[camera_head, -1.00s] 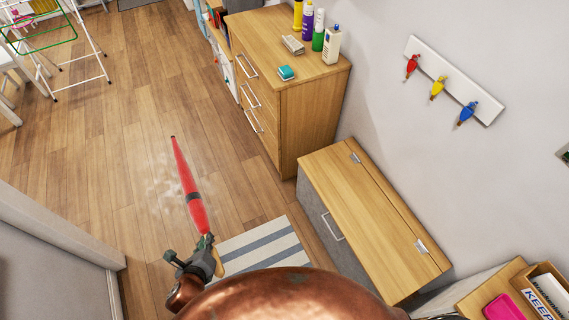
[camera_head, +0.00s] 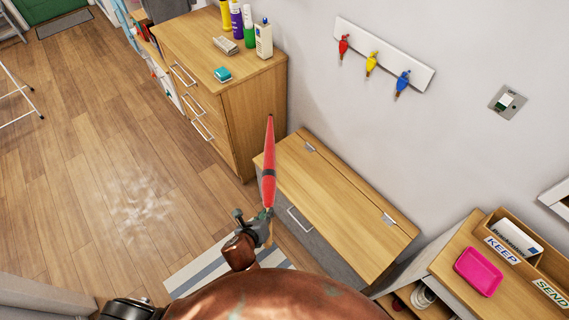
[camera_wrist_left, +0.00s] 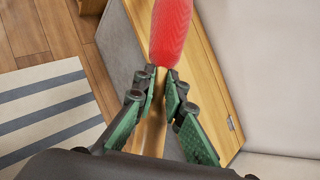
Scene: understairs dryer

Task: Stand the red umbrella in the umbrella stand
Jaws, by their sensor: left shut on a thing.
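The red umbrella (camera_head: 269,160) is furled, with a dark band around its middle. My left gripper (camera_head: 264,222) is shut on its lower end, and the umbrella points up in the head view, in front of the low wooden bench chest. In the left wrist view the green-padded fingers (camera_wrist_left: 160,95) close around the umbrella's wooden handle (camera_wrist_left: 152,125), with the red canopy (camera_wrist_left: 171,35) beyond them. The umbrella stand cannot be made out in these frames. My right gripper is not in view.
The low bench chest (camera_head: 335,205) stands against the wall beside a taller drawer chest (camera_head: 240,110) with bottles on top. A shelf unit with a pink tray (camera_head: 478,271) is at lower right. A striped rug (camera_head: 205,272) lies below. Open wooden floor (camera_head: 90,190) is at left.

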